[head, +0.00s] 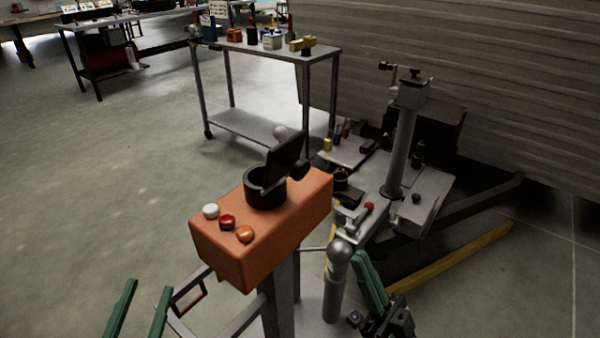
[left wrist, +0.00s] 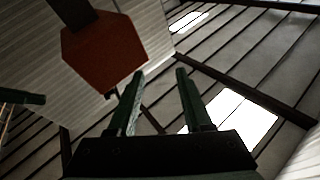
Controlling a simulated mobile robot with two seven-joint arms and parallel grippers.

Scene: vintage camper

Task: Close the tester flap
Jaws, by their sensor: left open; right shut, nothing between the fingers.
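The tester is an orange box (head: 262,222) on a post in the middle of the head view. A black round socket (head: 265,190) sits on its top. The dark tester flap (head: 284,158) stands raised, tilted up at the socket's far right side. My left gripper (head: 140,300) is open and empty, low in front of the box's left end, apart from it. In the left wrist view its fingers (left wrist: 160,75) point up and stand apart, with an orange-red shape, likely the box's underside, beyond. My right gripper (head: 364,262) is shut and empty, right of the box and below the flap.
White, red and orange knobs (head: 227,222) are on the box's near left top. A trailer hitch with a jack post (head: 402,145) stands close on the right. A metal cart (head: 270,50) with small items is behind. Open floor (head: 100,180) lies left.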

